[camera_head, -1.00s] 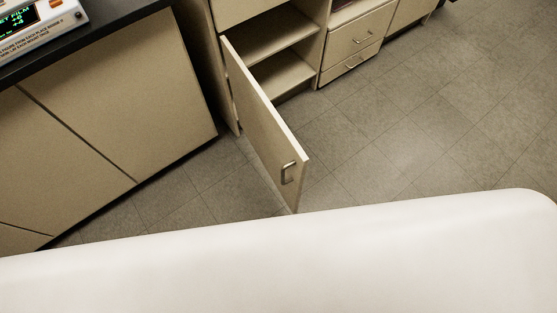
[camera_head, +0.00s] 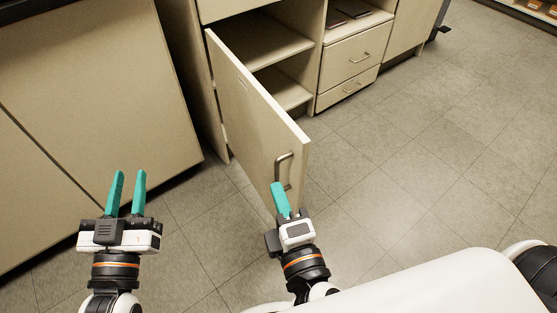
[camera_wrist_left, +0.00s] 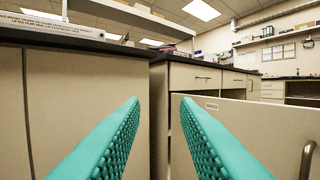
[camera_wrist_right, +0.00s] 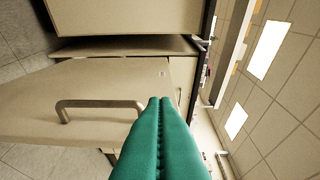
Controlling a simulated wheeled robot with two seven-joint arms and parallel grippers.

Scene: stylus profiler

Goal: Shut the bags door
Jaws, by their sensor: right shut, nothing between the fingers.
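The bags door (camera_head: 250,115) is a beige cabinet door that stands wide open, hinged at its left edge. Its metal bar handle (camera_head: 284,170) is near the free edge. The door's small label also shows in the left wrist view (camera_wrist_left: 212,107). My right gripper (camera_head: 280,198) is shut and empty, its teal fingertips just below the handle in the head view. In the right wrist view the fingers (camera_wrist_right: 161,110) are pressed together beside the handle (camera_wrist_right: 98,104); I cannot tell whether they touch the door. My left gripper (camera_head: 127,190) is open and empty, left of the door.
The open cabinet shows a shelf (camera_head: 262,45) inside. Drawers (camera_head: 350,60) stand to its right. A beige counter unit (camera_head: 95,100) is close on the left. The tiled floor (camera_head: 430,150) at the right is clear.

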